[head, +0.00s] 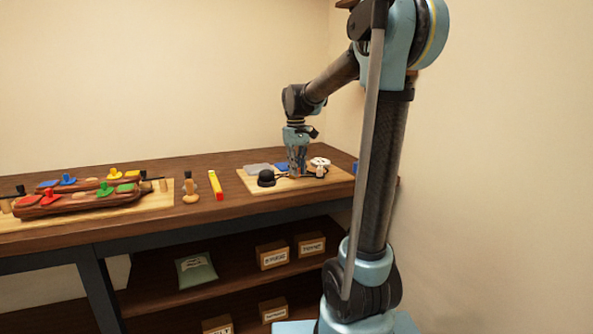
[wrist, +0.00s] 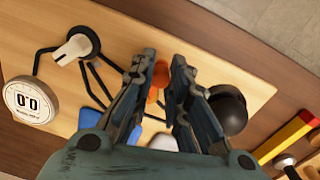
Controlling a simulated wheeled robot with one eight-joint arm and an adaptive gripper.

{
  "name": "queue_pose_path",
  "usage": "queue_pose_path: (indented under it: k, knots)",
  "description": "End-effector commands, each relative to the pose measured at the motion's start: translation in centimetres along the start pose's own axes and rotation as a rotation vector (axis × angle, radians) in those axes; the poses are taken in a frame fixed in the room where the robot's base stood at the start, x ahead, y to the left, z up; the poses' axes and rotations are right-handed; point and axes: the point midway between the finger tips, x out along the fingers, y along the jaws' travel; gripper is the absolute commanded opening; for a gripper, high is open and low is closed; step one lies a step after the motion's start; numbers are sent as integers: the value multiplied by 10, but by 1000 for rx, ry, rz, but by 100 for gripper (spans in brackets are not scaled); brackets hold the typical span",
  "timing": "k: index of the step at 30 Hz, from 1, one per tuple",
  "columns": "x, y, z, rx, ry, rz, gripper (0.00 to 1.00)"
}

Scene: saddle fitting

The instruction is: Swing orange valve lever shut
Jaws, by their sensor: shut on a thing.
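The orange valve lever (wrist: 158,84) shows between my fingers in the wrist view, partly hidden by them. My gripper (wrist: 160,67) points down at the light wooden board and is shut on the lever. In the head view my gripper (head: 297,173) is low over the board (head: 340,177) at the right end of the bench, and I cannot make out the lever there. A round white gauge (wrist: 30,100) reading about 0.0 and a black knob with a white pointer (wrist: 73,49) are left of my gripper in the wrist view.
A black dome (wrist: 227,109) stands close to the right finger; it also shows in the head view (head: 266,178). Thin black lines run across the board. A yellow and red bar (head: 216,185) and brown saddle-like pieces (head: 85,202) lie farther left on the bench.

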Motion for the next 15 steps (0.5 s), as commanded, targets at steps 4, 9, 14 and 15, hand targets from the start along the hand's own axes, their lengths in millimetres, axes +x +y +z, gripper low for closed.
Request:
queue_pose_path:
  k: [4,9,14,15]
  knots:
    - [0,2,-1,0,2,4,0]
    - [0,2,-1,1,2,4,0]
    - [0,2,-1,1,2,4,37]
    - [0,2,-1,1,1,3,37]
